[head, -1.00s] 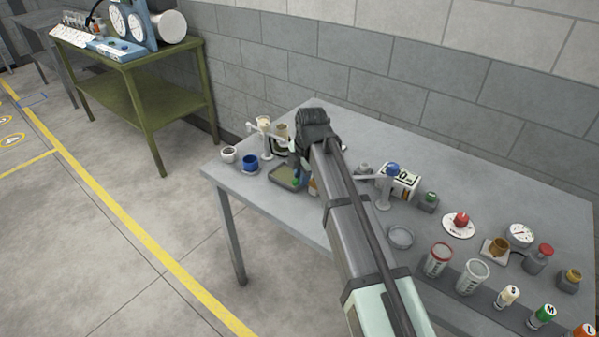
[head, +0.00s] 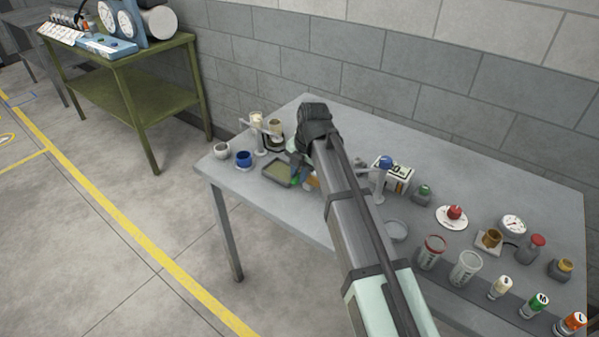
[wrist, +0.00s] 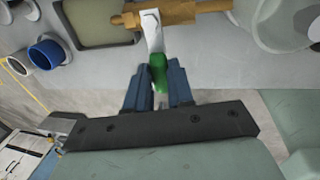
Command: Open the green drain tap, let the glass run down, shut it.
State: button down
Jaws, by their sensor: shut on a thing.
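The green drain tap (wrist: 158,72) shows in the wrist view as a green grip on a white lever (wrist: 152,32), below a brass fitting (wrist: 180,13). My gripper (wrist: 157,85) is shut on the green grip, one blue finger on each side. In the head view the green grip (head: 295,181) is a small spot beside the tray, and my arm hides most of the fitting. A clear glass (wrist: 285,25) stands at the upper right of the wrist view, cut off by the edge; I cannot tell its level.
A shallow tray (head: 267,178) lies left of the tap, with a blue cup (head: 243,159) and a white cup (head: 221,151) beyond it. A blue-topped stand (head: 385,165) is close right of my arm.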

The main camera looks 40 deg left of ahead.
jog(key=c, duration=1)
grip_release()
notch_tip(320, 180, up, 14)
jog(key=d, duration=0.2)
jog(key=shift+d+f, duration=0.2)
jog(key=shift+d, duration=0.2)
